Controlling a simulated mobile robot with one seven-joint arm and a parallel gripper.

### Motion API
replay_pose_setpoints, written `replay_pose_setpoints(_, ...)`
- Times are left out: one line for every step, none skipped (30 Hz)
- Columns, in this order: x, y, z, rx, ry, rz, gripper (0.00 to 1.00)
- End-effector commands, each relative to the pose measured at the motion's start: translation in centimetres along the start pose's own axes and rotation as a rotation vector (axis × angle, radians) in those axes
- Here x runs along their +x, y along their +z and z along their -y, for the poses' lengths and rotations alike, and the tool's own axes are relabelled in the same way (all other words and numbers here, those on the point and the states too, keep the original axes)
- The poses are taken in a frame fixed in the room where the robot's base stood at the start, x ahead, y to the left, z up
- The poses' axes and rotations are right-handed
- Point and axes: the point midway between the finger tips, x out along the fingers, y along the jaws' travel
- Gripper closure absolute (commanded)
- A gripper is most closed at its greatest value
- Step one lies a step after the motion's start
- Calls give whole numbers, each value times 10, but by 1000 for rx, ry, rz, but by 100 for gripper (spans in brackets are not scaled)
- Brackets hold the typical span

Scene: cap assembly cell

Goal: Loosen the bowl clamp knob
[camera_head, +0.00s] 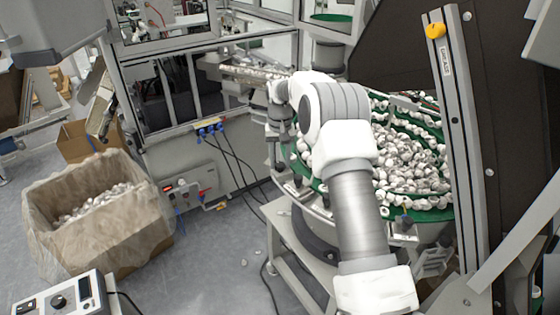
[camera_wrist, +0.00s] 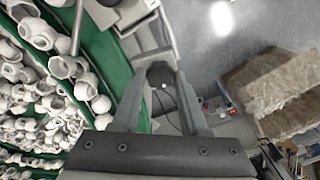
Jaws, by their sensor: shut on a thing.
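The dark, round bowl clamp knob (camera_wrist: 160,72) is at the upper middle of the wrist view, at the outer side of the bowl. My gripper (camera_wrist: 160,82) is shut on it, with one grey finger on each side. In the head view my arm reaches over the feeder bowl, and my gripper (camera_head: 279,158) points down at the bowl's left edge. The knob cannot be made out there. The green-lined bowl (camera_head: 436,215) is full of white caps; its green track (camera_wrist: 106,47) also shows at the left of the wrist view.
A carton with a plastic liner (camera_head: 60,235) holds white parts on the floor at left. A grey metal post (camera_head: 456,120) with a yellow knob (camera_head: 435,31) stands at right. A control box (camera_head: 65,298) is at the lower left. Cables hang beside the machine cabinet (camera_head: 195,165).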

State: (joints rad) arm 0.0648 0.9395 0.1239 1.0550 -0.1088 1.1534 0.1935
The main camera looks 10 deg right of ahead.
Motion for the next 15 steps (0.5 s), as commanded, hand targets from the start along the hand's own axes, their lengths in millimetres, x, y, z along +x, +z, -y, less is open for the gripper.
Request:
replay_pose_setpoints(-1,0,0,-40,-2,-2,100)
replay_pose_setpoints(-1,0,0,-65,-1,-2,100)
replay_pose_setpoints(-1,-1,0,-97,-1,-2,100)
replay_pose_setpoints(-1,-1,0,-120,-1,-2,100)
replay_pose_setpoints(-2,-1,0,-142,0,-2,100)
replay_pose_setpoints(-2,-1,0,-170,0,-2,100)
replay_pose_setpoints(-2,-1,0,-191,0,-2,100)
replay_pose_setpoints(-2,-1,0,-209,0,-3,100)
replay_pose_setpoints(-2,-1,0,-232,0,-3,100)
replay_pose_setpoints(-2,-1,0,-249,0,-3,100)
replay_pose_setpoints(-2,-1,0,-264,0,-3,100)
replay_pose_setpoints(-2,-1,0,-283,0,-3,100)
replay_pose_setpoints(-2,-1,0,-295,0,-3,100)
replay_pose_setpoints(-2,-1,0,-306,0,-3,100)
replay_pose_setpoints(-2,-1,1,-320,0,-3,100)
